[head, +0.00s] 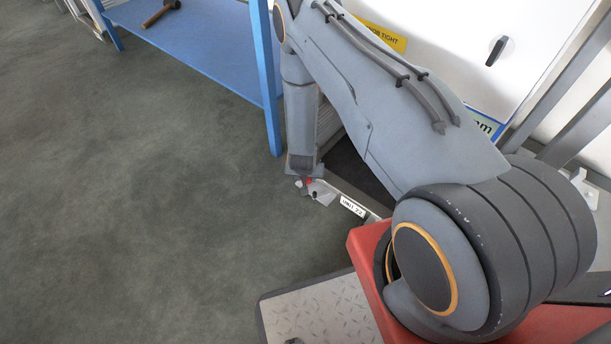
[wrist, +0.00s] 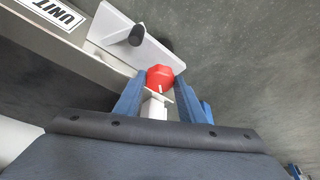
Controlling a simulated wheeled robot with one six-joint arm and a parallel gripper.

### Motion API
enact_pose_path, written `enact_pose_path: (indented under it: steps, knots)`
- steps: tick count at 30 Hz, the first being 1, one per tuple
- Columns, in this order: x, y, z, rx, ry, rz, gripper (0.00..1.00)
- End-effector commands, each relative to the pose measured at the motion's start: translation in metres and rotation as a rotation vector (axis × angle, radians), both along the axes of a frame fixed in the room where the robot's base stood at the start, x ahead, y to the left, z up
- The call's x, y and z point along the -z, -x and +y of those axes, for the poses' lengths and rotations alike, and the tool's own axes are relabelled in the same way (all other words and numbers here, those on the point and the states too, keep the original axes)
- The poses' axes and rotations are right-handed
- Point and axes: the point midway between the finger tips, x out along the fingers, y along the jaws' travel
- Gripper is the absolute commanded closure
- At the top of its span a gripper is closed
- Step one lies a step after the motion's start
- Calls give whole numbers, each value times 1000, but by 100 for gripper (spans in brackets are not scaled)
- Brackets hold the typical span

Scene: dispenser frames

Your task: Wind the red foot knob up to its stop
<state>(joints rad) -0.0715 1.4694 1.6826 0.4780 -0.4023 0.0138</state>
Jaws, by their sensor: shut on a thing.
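The red foot knob (wrist: 160,77) shows between my gripper's blue fingers in the wrist view, with a small white mark on its near side. My gripper (wrist: 158,95) is shut on the knob, one finger on each side. The knob sits by a pale metal plate (wrist: 118,32) that carries a black peg (wrist: 137,35). In the head view only a small patch of the red knob (head: 308,181) shows below my gripper (head: 303,172), low near the floor. The knob's underside is hidden.
A rail labelled UNIT (head: 353,206) runs beside the knob. A blue bench (head: 205,38) with a hammer (head: 160,12) on it stands at the back left; its blue leg (head: 267,90) is close to my arm. A white panel (head: 470,50) stands behind. The grey floor at left is clear.

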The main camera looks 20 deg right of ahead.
Motion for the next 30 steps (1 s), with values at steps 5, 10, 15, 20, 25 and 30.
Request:
enact_pose_path:
  steps: [5, 10, 15, 20, 25, 30]
  knots:
    - [1, 5, -2, -42, 0, 9, 86]
    - [2, 5, -2, -59, 0, 8, 86]
    - [2, 4, -2, -62, 0, 8, 86]
    - [2, 4, -2, -62, 0, 8, 86]
    - [1, 3, -1, -62, 0, 5, 56]
    - [0, 2, 1, -64, 0, 3, 56]
